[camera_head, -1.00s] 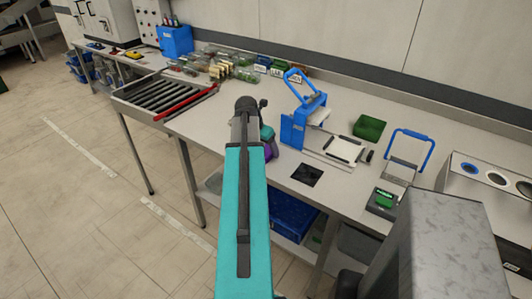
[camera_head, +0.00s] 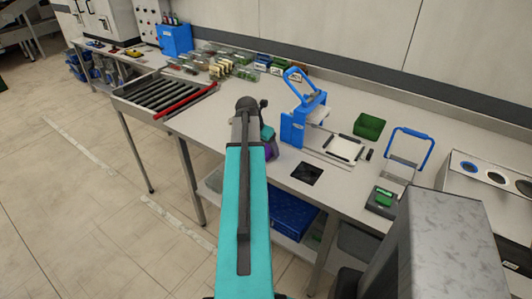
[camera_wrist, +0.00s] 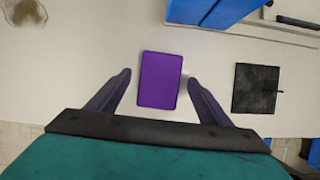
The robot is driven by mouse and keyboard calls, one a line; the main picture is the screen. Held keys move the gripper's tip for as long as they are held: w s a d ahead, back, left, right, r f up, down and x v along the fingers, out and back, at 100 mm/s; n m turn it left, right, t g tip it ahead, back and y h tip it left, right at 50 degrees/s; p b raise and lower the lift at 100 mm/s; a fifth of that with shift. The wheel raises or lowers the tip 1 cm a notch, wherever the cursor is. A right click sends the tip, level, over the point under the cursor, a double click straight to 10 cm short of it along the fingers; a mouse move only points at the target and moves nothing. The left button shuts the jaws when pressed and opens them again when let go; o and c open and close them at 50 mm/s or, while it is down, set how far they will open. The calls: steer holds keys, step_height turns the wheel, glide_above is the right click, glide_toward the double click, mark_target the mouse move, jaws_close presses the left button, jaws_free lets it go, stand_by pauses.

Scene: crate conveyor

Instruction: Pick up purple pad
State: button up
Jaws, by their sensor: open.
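The purple pad (camera_wrist: 159,80) is a flat rounded rectangle lying on the pale bench top in the wrist view. My gripper (camera_wrist: 160,80) is open, with one dark finger to the left of the pad and the other to the right, both apart from it. The fingertips reach about level with the pad's upper and middle part in that view; their height above the bench is hard to tell. In the head view my arm hides most of this spot. A bit of purple (camera_head: 269,151) shows at the arm's right side; I cannot tell whether it is pad or finger.
A black square plate (camera_wrist: 255,88) lies right of the pad, near the bench's front edge. A blue press-like device (camera_head: 300,115) stands behind, with a white tray (camera_head: 343,149) beside it. A green bin (camera_head: 369,127) and roller conveyor (camera_head: 165,95) are farther off.

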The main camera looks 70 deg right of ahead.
mark_target(268, 148)
steer(key=shift+f, duration=0.25)
stand_by(0.4)
steer(key=c, duration=1.1)
steer(key=shift+r, duration=0.15)
steer(key=shift+r+b, duration=0.75)
steer(key=shift+r, duration=0.95)
steer(key=shift+a+r, duration=0.15)
steer(key=shift+a, duration=0.15)
steer(key=a+b, duration=0.4)
steer(key=a, duration=0.1)
steer(key=a+r+b, duration=0.1)
steer(key=a+b, duration=0.8)
steer(key=a, duration=0.1)
steer(key=shift+s+r, duration=0.15)
steer(key=shift+s, duration=0.15)
